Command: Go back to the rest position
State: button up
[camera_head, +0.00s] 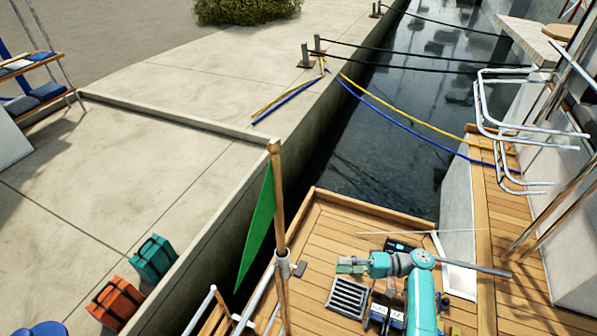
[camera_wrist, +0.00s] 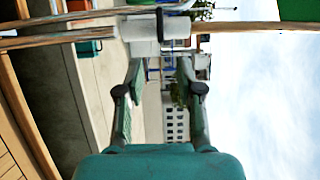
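My gripper (camera_head: 351,265) is teal and sits over the wooden cockpit deck, pointing left in the head view. My arm comes up from the lower right and bends at a teal joint. In the wrist view my gripper (camera_wrist: 160,66) has its two fingers spread apart with nothing between them. That view is turned sideways, with sky at the right and the quay at the left. Nothing touches the fingers.
A wooden pole with a green flag (camera_head: 258,228) stands left of my gripper. A slatted grate (camera_head: 348,298) lies on the deck (camera_head: 330,222) below it. Metal railings (camera_head: 500,130) stand at the right. Teal (camera_head: 153,258) and orange (camera_head: 116,303) cases sit on the quay.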

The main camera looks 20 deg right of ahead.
jog(key=s+a+f+m+h, duration=0.3)
jog(key=s+a+f+h, duration=0.35)
jog(key=a+f, duration=0.55)
jog(key=s+a+f+t+h, duration=0.1)
jog(key=s+f+h, duration=0.15)
jog(key=s, duration=0.45)
jog(key=s+a+f+h, duration=0.1)
jog(key=s+f+h, duration=0.15)
jog(key=s, duration=0.35)
jog(key=s+d+r+n+t+h, duration=0.25)
jog(key=s+r+h, duration=0.25)
jog(key=s+r, duration=0.6)
jog(key=s+r+n+t, duration=0.2)
jog(key=r, duration=0.8)
jog(key=s+r+n+t, duration=0.2)
jog(key=r+n, duration=0.1)
jog(key=r, duration=0.8)
jog(key=shift+s, duration=0.15)
